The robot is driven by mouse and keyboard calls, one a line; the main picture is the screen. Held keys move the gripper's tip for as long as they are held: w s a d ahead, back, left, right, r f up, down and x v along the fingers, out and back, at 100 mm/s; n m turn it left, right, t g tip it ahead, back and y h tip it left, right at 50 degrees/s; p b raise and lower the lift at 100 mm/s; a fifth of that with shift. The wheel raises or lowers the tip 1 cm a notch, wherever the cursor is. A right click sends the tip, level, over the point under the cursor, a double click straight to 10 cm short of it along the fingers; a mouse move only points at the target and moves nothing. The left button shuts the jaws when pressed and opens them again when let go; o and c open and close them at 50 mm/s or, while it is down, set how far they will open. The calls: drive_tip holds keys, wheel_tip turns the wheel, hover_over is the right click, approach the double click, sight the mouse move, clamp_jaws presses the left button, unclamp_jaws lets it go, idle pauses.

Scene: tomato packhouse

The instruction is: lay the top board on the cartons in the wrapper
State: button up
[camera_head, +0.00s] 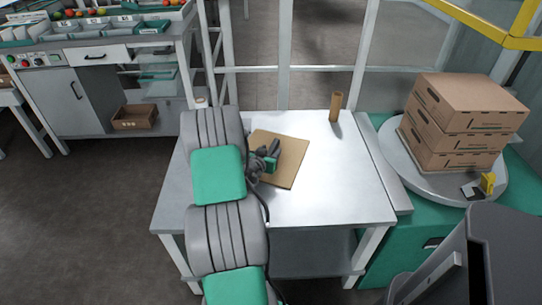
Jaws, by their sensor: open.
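The top board (291,172) is a flat brown sheet lying on the white table (330,205). My arm comes from below and covers the board's left part. My gripper (272,160) is over the board, open; whether its fingers touch the board I cannot tell. The cartons (464,115) are brown boxes stacked on the round grey turntable of the wrapper (413,173) at the right. The top of the stack is bare cardboard.
A brown cardboard tube (335,107) stands upright at the table's back right. A yellow-and-grey part (487,183) sits at the turntable's front. A yellow rail (480,25) crosses the upper right. A sorting bench (90,65) stands at the back left. The table's front right is clear.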

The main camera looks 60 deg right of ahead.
clamp_jaws()
idle(0.5)
